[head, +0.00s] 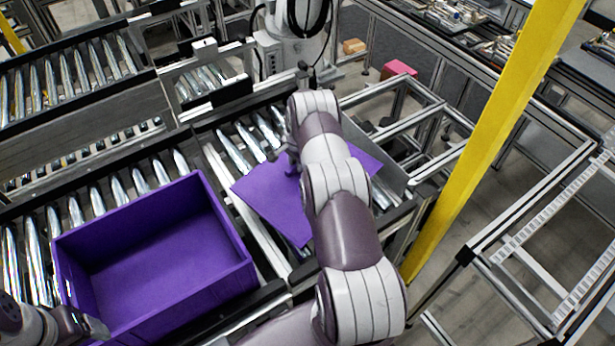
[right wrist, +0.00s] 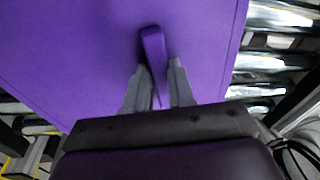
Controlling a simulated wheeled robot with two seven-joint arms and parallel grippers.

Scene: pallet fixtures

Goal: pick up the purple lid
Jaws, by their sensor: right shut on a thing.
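The purple lid (head: 278,202) is a flat panel over the roller conveyor, right of the purple crate. My right arm crosses in front of its middle and hides part of it. In the right wrist view the lid (right wrist: 75,50) fills the upper left, with a raised purple handle (right wrist: 154,45) standing up from it. My right gripper (right wrist: 158,75) is shut on this handle, one finger on each side. In the head view the right gripper (head: 293,160) is mostly hidden behind my arm. My left gripper (head: 95,328) shows at the lower left corner, near the crate, its fingers unclear.
An open, empty purple crate (head: 240,272) stands on the rollers left of the lid. A yellow post (head: 490,140) rises right of my right arm. Metal frames (head: 550,270) stand at the right. A pink box (head: 398,69) lies farther back.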

